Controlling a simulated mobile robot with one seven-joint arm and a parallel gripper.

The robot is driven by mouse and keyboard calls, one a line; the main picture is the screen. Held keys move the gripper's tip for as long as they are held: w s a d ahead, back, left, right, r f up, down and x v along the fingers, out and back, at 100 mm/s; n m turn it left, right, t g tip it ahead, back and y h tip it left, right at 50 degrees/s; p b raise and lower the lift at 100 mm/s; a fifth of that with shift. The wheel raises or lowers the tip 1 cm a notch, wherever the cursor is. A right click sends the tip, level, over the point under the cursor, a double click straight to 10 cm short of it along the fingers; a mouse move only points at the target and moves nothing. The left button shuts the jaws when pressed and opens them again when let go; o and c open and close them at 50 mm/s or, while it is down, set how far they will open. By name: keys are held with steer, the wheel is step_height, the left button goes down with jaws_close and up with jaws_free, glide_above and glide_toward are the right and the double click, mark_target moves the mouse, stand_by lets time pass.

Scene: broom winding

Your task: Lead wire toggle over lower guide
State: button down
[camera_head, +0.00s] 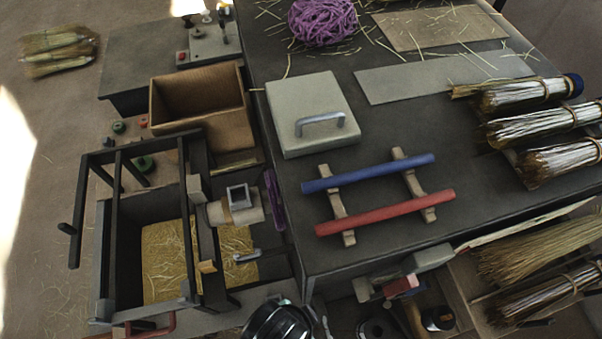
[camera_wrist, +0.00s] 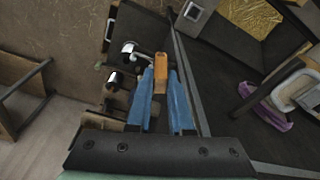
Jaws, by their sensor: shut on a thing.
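In the wrist view, my gripper (camera_wrist: 162,82) has two blue fingers closed on an orange-brown wooden toggle (camera_wrist: 160,64), which sticks out past the fingertips. No wire can be made out running from the toggle. Just left of the toggle are two shiny metal fittings, an upper one (camera_wrist: 130,48) with a bent rod and a lower one (camera_wrist: 115,78). I cannot tell for sure whether either is the lower guide. The toggle appears beside them in the picture; depth is unclear. My gripper is not clearly visible in the head view.
A black-framed machine (camera_head: 84,200) stands around a straw-lined bin at left. A dark worktable (camera_head: 390,130) holds a lidded panel (camera_head: 308,112), blue (camera_head: 368,173) and red (camera_head: 384,212) bars, and bundled brushes (camera_head: 522,95). A wooden box (camera_head: 200,100) stands behind the machine.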

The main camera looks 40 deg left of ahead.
step_height(320, 180, down, 13)
steer(key=b, duration=0.6)
steer(key=shift+f+b, duration=0.2)
steer(key=shift+b, duration=0.2)
